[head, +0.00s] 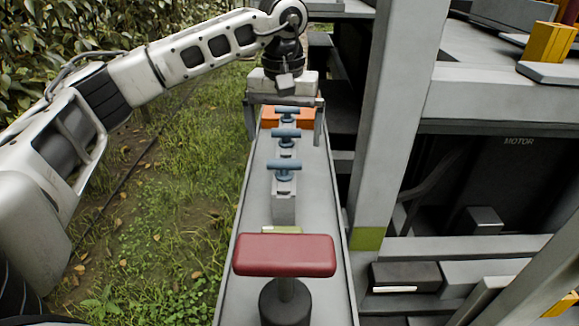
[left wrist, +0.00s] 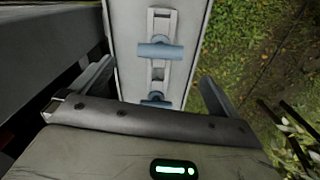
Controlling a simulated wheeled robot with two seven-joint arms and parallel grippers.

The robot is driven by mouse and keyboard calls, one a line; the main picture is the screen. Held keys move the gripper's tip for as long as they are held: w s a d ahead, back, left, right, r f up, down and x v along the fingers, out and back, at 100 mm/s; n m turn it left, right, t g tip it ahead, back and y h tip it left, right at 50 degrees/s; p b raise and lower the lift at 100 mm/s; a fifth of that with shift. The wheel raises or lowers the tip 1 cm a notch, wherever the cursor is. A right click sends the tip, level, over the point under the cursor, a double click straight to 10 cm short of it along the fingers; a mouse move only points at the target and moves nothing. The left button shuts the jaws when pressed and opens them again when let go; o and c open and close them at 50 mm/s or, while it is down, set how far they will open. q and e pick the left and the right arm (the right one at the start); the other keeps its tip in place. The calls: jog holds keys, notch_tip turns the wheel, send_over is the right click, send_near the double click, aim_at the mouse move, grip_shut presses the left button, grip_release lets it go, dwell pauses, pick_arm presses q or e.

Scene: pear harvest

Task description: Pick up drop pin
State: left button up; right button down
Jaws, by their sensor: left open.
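Three blue T-handled pins stand in a row on a long grey beam: a near one (head: 284,165), a middle one (head: 286,134) and a far one (head: 287,110). I cannot tell which is the drop pin. My left gripper (head: 285,124) is open and points down over the far end of the beam, its fingers on either side of it. In the left wrist view the left gripper (left wrist: 155,88) shows from above, with one blue handle (left wrist: 155,101) between its fingers, partly hidden by its body. Another handle (left wrist: 160,51) lies farther out. My right gripper is not in view.
A red T-handle (head: 285,255) on a dark post stands at the near end of the beam (head: 328,220). An orange block (head: 304,115) sits at the far end. A grey machine frame (head: 390,120) rises close on the right. Grass lies open to the left.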

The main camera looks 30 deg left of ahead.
aim_at(284, 173)
pick_arm(q)
notch_tip(284, 173, down, 6)
jog(key=shift+f, duration=0.25)
jog(key=f, duration=0.4)
jog(key=shift+s+d+f+p, duration=0.1)
jog(key=shift+s+d+p, duration=0.2)
jog(key=shift+s, duration=0.1)
jog(key=shift+f, duration=0.55)
jog(key=c, duration=1)
